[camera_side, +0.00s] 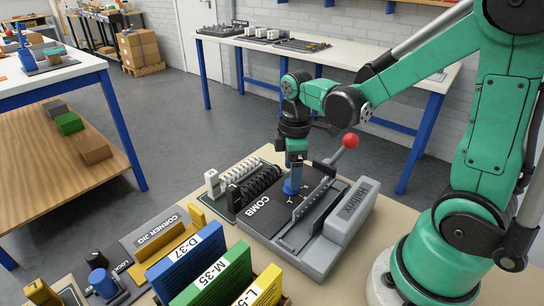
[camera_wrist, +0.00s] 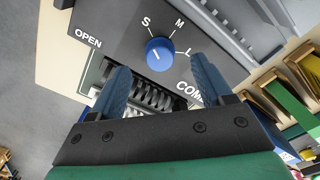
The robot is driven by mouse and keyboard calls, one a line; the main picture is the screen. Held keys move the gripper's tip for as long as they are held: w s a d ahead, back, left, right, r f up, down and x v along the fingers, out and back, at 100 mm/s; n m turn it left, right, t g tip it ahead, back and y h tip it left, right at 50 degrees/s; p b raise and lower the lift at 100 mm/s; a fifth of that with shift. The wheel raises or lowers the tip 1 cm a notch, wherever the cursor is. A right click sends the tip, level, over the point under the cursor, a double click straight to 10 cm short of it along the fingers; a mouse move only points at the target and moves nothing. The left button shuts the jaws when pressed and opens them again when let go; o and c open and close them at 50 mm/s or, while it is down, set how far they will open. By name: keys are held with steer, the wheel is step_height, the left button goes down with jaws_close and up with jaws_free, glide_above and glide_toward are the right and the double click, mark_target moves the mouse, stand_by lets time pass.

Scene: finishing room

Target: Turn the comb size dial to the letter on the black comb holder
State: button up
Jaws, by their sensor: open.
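The comb size dial (camera_wrist: 160,54) is a round blue knob on the dark top of the comb binding machine (camera_side: 325,235). Letters S, M and L stand around it in the wrist view. A short white mark shows on the knob; I cannot tell surely which letter it points at. My gripper (camera_wrist: 158,66) is open, its blue fingers either side of the knob in the wrist view; contact is not clear. In the side view my gripper (camera_side: 294,178) points down over the dial (camera_side: 291,188). The black comb holder (camera_side: 255,190) stands left of the machine; I cannot read its letter.
A white comb row (camera_side: 234,176) stands beside the black one. Blue D-37, green M-35 and yellow boxes (camera_side: 220,275) and a corner jig (camera_side: 160,232) fill the front. Benches stand behind.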

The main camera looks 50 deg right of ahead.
mark_target(286, 188)
steer(key=shift+f, duration=1.35)
jaws_close()
